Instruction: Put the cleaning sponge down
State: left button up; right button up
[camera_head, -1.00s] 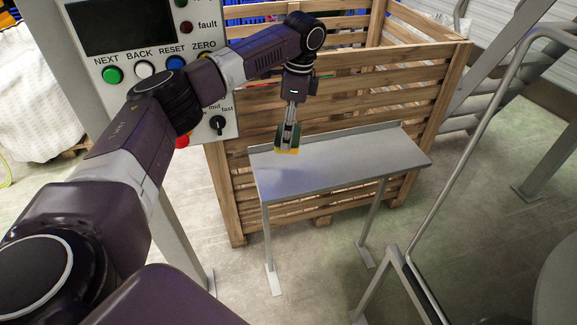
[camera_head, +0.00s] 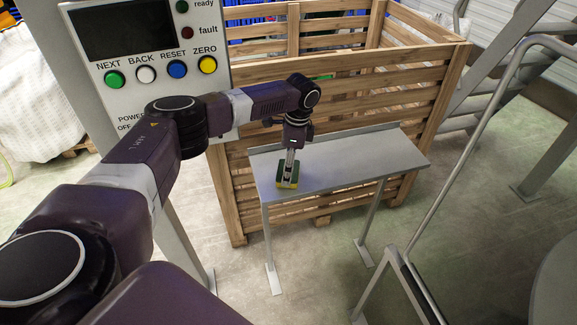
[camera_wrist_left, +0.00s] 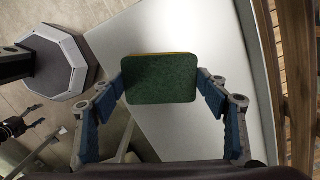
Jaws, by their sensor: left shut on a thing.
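The cleaning sponge (camera_head: 287,175) is green on top with a yellow layer below. In the head view it is at the left part of the grey metal table (camera_head: 345,168), on or just above its top; I cannot tell whether it touches. My left gripper (camera_head: 288,172) points down and is shut on the sponge. In the left wrist view the sponge (camera_wrist_left: 160,79) shows its green face between the two blue-padded fingers of the gripper (camera_wrist_left: 160,90), with the pale tabletop (camera_wrist_left: 200,30) behind it. My right gripper is not in view in the head view.
A wooden slatted crate (camera_head: 420,80) stands right behind the table. A control panel (camera_head: 145,50) with coloured buttons is at the upper left. A metal handrail (camera_head: 462,150) rises at the right. The right part of the tabletop is clear.

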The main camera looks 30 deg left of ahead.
aim_at(294, 170)
pick_arm(q)
jog(key=shift+f, duration=0.1)
jog(key=o, duration=0.7)
jog(key=shift+o, duration=0.2)
notch_tip(294, 170, up, 12)
jog(key=d+b, duration=0.1)
jog(key=shift+w+d+b, duration=0.15)
jog(key=shift+w+b, duration=0.15)
jog(key=shift+b, duration=0.05)
